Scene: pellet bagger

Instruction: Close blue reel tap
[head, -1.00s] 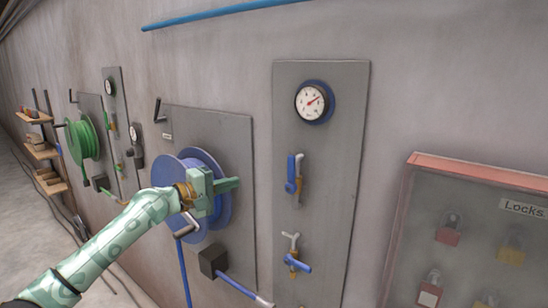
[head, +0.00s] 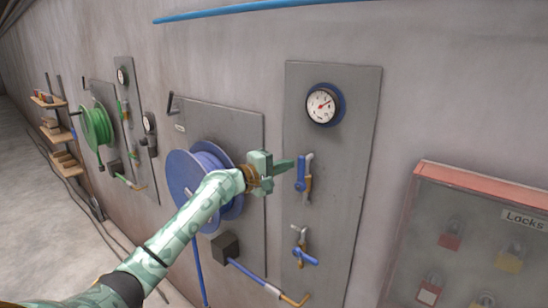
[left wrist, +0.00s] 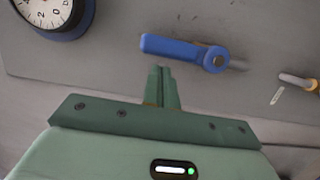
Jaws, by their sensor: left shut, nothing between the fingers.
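The upper tap with a blue lever (head: 301,174) is on a tall grey panel (head: 347,150), below a round gauge. In the left wrist view its blue lever (left wrist: 172,46) points towards the gauge, roughly in line with the short pipe. My left gripper (head: 290,164) is shut and empty, its fingertips just left of this lever in the head view. In the left wrist view the shut fingers (left wrist: 162,72) point at the lever and seem just short of it; I cannot tell whether they touch. The right gripper is out of view.
A lower tap (head: 304,256) sits below on the same panel. The gauge (head: 322,105) is above. The blue reel (head: 183,172) is behind my left arm. A lock cabinet (head: 480,181) with a red top stands at right. A green reel (head: 97,124) is farther left.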

